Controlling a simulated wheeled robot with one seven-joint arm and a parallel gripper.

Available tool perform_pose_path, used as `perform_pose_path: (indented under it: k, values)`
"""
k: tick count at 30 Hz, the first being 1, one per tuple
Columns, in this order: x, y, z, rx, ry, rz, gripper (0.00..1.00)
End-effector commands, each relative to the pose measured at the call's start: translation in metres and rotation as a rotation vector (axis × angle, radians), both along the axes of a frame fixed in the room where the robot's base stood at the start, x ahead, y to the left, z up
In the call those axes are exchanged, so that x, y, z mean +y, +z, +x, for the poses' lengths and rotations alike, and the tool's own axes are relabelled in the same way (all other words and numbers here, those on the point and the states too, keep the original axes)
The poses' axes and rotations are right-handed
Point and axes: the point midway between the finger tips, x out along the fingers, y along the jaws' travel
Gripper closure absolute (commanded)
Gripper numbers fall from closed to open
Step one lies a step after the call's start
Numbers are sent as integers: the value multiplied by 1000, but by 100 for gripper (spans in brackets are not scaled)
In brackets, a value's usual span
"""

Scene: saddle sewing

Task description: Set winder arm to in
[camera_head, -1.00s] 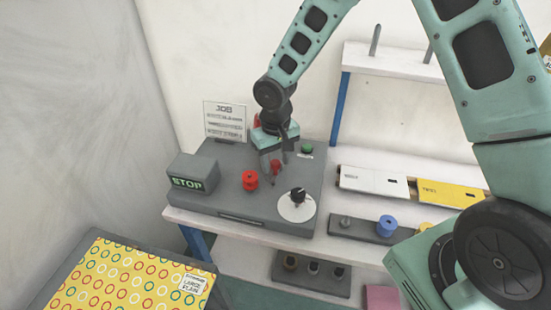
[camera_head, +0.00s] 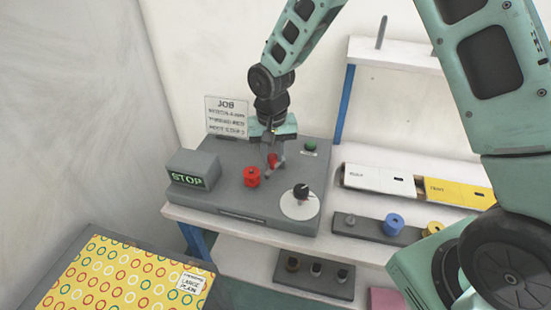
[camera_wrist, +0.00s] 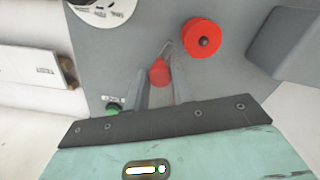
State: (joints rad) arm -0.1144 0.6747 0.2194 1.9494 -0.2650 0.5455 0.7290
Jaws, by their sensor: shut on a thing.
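The winder arm shows as a small red-tipped lever (camera_wrist: 159,72) on top of the grey machine box (camera_head: 235,213); its red tip also shows in the head view (camera_head: 272,160). My gripper (camera_wrist: 163,75) points down at it, with its two fingers on either side of the red tip, shut on it. A red spool (camera_head: 252,177) stands beside it on the box; it also shows in the wrist view (camera_wrist: 202,39), close to the fingertips but apart from the red tip. The lever's base is partly hidden by my fingers.
A white dial with a black knob (camera_head: 301,193) is at the box's front right. A green button (camera_head: 310,146) is at the back right. A STOP block (camera_head: 193,169) stands at the left, and a JOB sign (camera_head: 227,116) behind.

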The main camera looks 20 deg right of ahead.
Motion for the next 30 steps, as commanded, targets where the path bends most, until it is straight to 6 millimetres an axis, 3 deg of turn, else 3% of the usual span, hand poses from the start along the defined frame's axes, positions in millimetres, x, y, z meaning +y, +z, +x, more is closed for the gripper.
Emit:
perform_pose_path:
  k: [12, 30]
  values:
    - [5, 0, 12, -2, -266, 0, 100]
    - [6, 1, 15, -4, -344, 2, 100]
